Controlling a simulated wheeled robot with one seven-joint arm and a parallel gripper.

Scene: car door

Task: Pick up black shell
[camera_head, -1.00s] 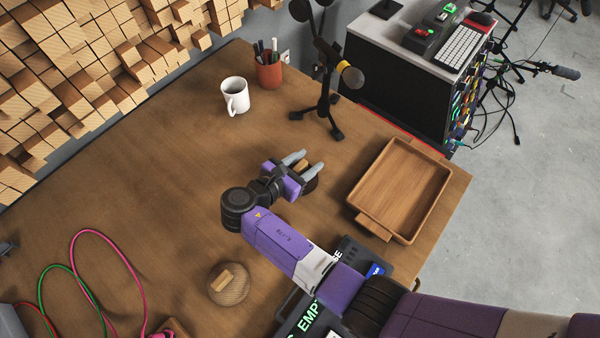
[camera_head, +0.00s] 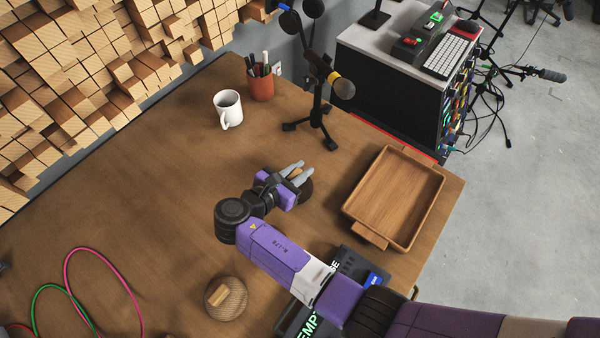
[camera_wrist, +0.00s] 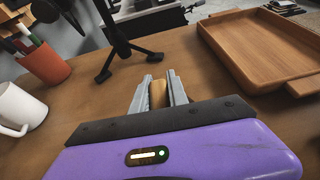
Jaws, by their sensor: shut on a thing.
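The black shell (camera_head: 306,190) is a dark round piece with a light wooden grip block on top, on the brown table right of the middle in the head view. My gripper (camera_head: 301,169) is over it, its two grey fingers shut on the wooden block. The wrist view shows the block (camera_wrist: 158,95) between the fingers. The dark round part is mostly hidden by my gripper in the head view and does not show in the wrist view. I cannot tell whether it touches the table.
A wooden tray (camera_head: 436,205) stands to the right, also in the wrist view (camera_wrist: 225,50). A brown round shell (camera_head: 237,310) with a wooden block lies at the front. A white mug (camera_head: 228,108), a pen cup (camera_head: 261,87) and a black stand (camera_head: 318,112) are behind.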

